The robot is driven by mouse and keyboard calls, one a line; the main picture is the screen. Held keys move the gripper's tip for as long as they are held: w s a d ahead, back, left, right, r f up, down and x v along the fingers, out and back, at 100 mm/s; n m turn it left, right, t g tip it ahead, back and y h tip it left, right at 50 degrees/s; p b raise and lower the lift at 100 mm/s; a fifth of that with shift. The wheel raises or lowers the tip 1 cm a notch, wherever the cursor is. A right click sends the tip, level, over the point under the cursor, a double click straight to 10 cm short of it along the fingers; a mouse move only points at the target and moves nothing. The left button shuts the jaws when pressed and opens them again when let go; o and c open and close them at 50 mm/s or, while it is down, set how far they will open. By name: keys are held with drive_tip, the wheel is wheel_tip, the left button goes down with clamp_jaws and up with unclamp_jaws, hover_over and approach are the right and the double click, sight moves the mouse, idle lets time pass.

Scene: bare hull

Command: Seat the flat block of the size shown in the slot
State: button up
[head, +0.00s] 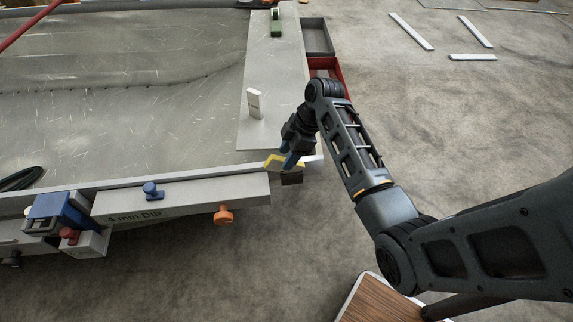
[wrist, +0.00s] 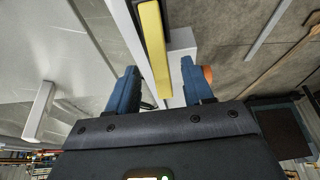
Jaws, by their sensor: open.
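My gripper (head: 287,160) is at the near right corner of the pale plate, with its blue fingers pointing down. In the wrist view the fingers (wrist: 161,84) are apart. A yellow-faced flat piece (wrist: 154,48) with a dark side shows between and beyond them. The yellow also shows at the fingertips in the head view (head: 270,161). I cannot tell whether the fingers touch it. A pale upright piece (head: 254,102) stands on the plate; it also shows at the left of the wrist view (wrist: 40,110). I cannot make out the slot.
The pale plate (head: 270,65) lies on the scratched metal sheet (head: 120,70). A green item (head: 276,27) is at its far end. A grey tray (head: 318,37) and a red tray (head: 343,75) sit beyond its right edge. Blue (head: 152,190) and orange (head: 223,215) knobs project from the bar.

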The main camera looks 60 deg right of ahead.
sight(284, 159)
drive_tip(key=x, duration=0.4)
drive_tip(key=shift+w+a, duration=0.15)
drive_tip(key=shift+a, duration=0.05)
clamp_jaws()
idle(0.3)
